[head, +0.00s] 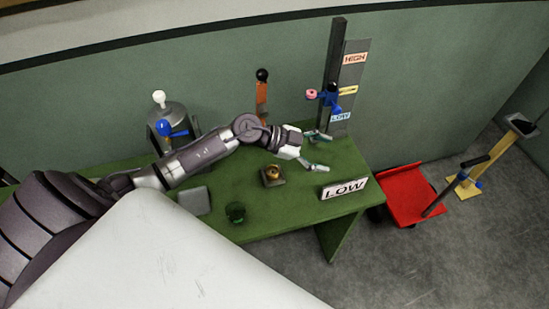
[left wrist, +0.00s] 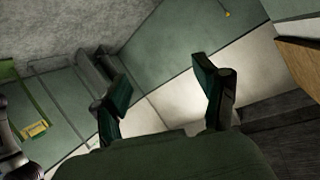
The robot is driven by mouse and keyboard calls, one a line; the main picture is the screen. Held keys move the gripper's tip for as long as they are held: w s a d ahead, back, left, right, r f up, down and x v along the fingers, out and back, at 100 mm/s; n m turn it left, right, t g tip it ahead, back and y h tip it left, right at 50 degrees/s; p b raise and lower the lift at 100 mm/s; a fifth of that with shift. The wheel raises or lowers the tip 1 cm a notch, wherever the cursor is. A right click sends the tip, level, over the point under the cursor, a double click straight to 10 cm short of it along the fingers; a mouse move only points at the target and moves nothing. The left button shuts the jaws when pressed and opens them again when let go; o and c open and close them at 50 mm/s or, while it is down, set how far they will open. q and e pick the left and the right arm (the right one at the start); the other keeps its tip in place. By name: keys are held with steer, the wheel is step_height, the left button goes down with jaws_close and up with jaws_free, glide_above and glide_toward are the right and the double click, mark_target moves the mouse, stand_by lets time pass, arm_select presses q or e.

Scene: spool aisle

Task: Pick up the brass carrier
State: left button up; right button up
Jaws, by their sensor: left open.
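A small round brass-coloured piece (head: 272,173), which looks like the brass carrier, sits on a dark square base on the green table (head: 285,218). My left arm reaches over the table from the left. My left gripper (head: 326,152) is open and empty, to the right of the brass piece and a little farther back, apart from it. In the left wrist view the two fingers (left wrist: 163,80) are spread with nothing between them. I cannot make out the brass piece in that view. My right gripper is not in view.
A white LOW sign (head: 344,189) stands at the table's right end. Behind is a dark post (head: 334,70) with a blue fitting. A dark green cup (head: 235,212) and a grey block (head: 194,200) are nearer. A red cart (head: 408,195) stands on the floor.

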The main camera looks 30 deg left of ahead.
arm_select(q)
steer(key=s+a+f+n+g+y, duration=0.1)
steer(key=a+f+g+y, duration=0.35)
steer(key=a, duration=0.55)
steer(key=n+g+y, duration=0.1)
steer(key=n+y, duration=0.1)
steer(key=y, duration=0.2)
glide_toward(273, 172)
steer(key=b+x, duration=0.3)
steer(key=b, duration=0.4)
steer(key=shift+f, duration=0.15)
steer(key=b+x, duration=0.5)
steer(key=b, duration=0.1)
steer(key=shift+w+f, duration=0.1)
steer(key=shift+c, duration=0.7)
steer(key=c, duration=1.2)
steer(key=shift+r, duration=0.3)
